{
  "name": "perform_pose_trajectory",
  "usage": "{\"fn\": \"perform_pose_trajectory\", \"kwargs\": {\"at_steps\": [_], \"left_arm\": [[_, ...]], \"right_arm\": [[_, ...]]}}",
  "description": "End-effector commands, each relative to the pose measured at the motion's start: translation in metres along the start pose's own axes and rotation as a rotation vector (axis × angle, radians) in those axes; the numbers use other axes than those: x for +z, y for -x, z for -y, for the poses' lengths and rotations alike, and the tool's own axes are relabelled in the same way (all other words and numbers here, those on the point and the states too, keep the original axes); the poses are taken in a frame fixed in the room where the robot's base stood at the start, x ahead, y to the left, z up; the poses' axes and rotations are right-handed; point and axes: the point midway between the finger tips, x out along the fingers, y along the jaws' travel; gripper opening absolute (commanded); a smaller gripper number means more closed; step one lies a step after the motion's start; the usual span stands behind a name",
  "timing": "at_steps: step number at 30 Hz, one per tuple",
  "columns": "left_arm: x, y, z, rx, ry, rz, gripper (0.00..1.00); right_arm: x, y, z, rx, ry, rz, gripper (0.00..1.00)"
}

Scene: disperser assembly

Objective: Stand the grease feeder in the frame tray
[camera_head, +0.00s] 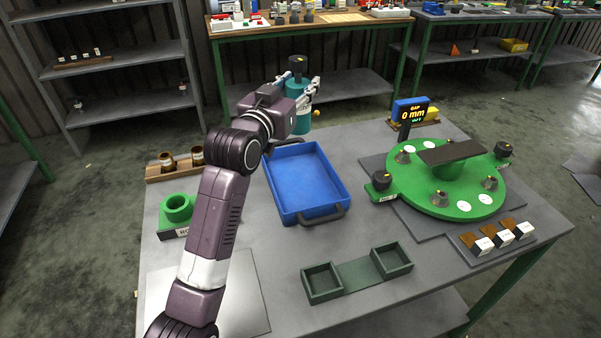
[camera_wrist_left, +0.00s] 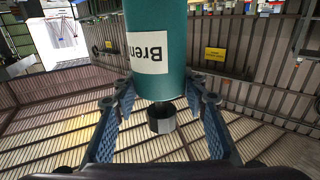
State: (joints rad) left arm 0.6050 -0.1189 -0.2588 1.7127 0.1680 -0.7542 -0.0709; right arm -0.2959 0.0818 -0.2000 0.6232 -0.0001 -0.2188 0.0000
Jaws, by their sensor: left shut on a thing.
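The grease feeder (camera_head: 296,88) is a teal cylinder with a black top, roughly upright in the head view. My left gripper (camera_head: 308,93) is shut on it beyond the far end of the blue tray (camera_head: 304,180). In the left wrist view the feeder (camera_wrist_left: 157,30) shows a white label and a short dark metal end between the fingers. The blue tray is shallow and empty, with dark handles. A dark green tray (camera_head: 356,272) with two square open pockets lies nearer; both look empty. I cannot tell which one is the frame tray. My right gripper is out of view.
A green turntable (camera_head: 455,207) with several knobs and a gap display (camera_head: 411,112) stand at right. A green ring (camera_head: 177,208) and brown pieces in a wooden holder (camera_head: 168,177) are at left. White-fronted blocks (camera_head: 503,238) sit at the right edge.

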Motion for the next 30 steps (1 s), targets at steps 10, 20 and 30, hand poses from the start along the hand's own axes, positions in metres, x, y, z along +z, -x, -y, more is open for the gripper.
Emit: {"fn": "perform_pose_trajectory", "kwargs": {"at_steps": [10,20,30], "left_arm": [[0.079,0.001,0.000,-0.001,0.001,-0.002,0.00],[0.136,0.001,0.000,-0.001,-0.001,-0.007,0.00],[0.171,0.000,0.000,-0.001,-0.002,-0.005,0.00]], "right_arm": [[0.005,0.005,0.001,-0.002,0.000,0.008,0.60],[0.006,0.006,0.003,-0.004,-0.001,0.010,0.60],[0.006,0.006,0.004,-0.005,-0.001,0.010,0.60]]}}
